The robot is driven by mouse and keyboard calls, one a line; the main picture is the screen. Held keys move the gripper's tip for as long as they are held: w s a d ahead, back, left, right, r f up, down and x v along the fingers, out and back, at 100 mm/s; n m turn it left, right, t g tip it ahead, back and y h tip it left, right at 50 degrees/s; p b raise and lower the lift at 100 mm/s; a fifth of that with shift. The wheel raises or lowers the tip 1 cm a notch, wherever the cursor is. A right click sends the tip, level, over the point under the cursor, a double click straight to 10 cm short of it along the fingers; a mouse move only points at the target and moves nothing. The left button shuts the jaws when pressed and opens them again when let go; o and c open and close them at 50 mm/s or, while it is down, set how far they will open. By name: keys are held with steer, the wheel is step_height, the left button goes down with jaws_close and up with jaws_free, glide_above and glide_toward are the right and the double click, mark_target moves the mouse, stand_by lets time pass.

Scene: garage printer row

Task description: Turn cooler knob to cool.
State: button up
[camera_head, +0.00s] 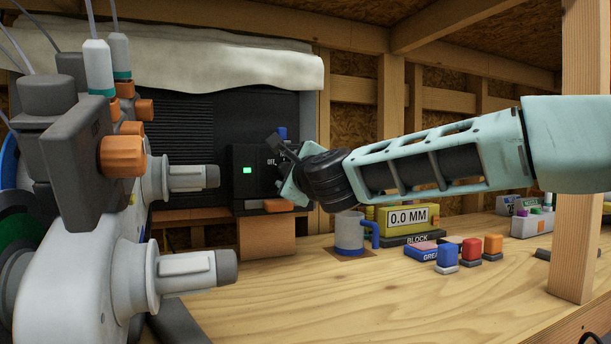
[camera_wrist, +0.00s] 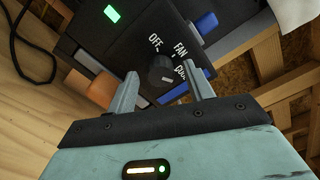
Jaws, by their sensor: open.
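The cooler's black control panel (camera_head: 245,160) stands at the back of the bench, with a lit green square and the word OFF visible. In the wrist view the panel (camera_wrist: 125,42) carries the labels OFF, FAN and COOL around a dark round knob (camera_wrist: 160,73). COOL is partly covered by my right-hand finger. My gripper (camera_wrist: 160,70) is open, with one finger on each side of the knob; I cannot tell whether they touch it. The knob's pointer direction is hard to make out. In the head view my gripper (camera_head: 285,175) covers the knob.
A large grey-white machine with spool holders (camera_head: 185,270) fills the left foreground. A wooden post (camera_head: 585,150) rises at right.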

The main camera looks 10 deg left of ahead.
steer(key=b+v, duration=0.2)
steer(key=v, duration=1.4)
steer(key=shift+s+d, duration=0.25)
steer(key=shift+s, duration=0.05)
steer(key=shift+s, duration=0.1)
